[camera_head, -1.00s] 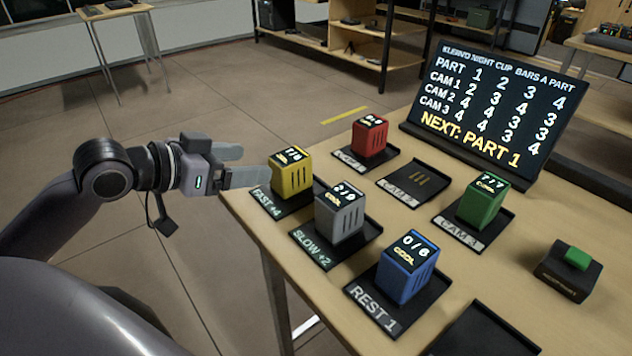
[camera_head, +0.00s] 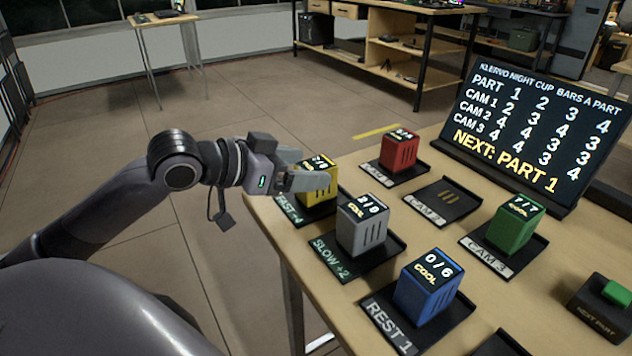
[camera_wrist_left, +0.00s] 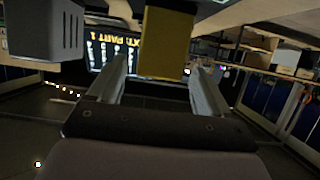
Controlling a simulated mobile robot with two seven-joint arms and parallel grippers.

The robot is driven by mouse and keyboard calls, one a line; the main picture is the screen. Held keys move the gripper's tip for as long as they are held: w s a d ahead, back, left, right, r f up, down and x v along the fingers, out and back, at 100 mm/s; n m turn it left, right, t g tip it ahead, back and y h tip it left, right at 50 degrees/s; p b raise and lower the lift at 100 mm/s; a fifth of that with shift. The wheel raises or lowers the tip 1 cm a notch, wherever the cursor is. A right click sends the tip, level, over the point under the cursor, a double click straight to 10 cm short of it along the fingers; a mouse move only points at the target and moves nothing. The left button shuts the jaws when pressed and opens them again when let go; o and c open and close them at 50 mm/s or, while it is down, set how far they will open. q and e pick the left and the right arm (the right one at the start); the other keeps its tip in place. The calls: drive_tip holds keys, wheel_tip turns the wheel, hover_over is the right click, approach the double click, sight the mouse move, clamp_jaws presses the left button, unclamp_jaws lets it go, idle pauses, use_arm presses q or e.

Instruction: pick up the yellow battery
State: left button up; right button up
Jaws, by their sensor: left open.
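The yellow battery (camera_head: 318,184) stands on the FAST +4 tray (camera_head: 290,208) at the table's left edge. My left gripper (camera_head: 306,178) is open at the battery, and its fingers cover part of the battery in the head view. In the left wrist view the yellow battery (camera_wrist_left: 167,42) shows at the top, between the two open fingers (camera_wrist_left: 157,85) or just beyond their tips; I cannot tell whether they touch it. My right gripper is not in view.
The grey battery (camera_head: 362,225) on the SLOW +2 tray is close by; it also shows in the left wrist view (camera_wrist_left: 45,30). Red (camera_head: 399,152), blue (camera_head: 427,287) and green (camera_head: 515,226) batteries stand on other trays. The CAM 2 tray (camera_head: 462,210) is empty. A screen (camera_head: 540,125) stands behind.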

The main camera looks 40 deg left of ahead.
sight(307, 167)
use_arm(q)
drive_tip(key=shift+x, duration=1.65)
drive_tip(key=shift+d, duration=0.1)
drive_tip(key=c, duration=1.3)
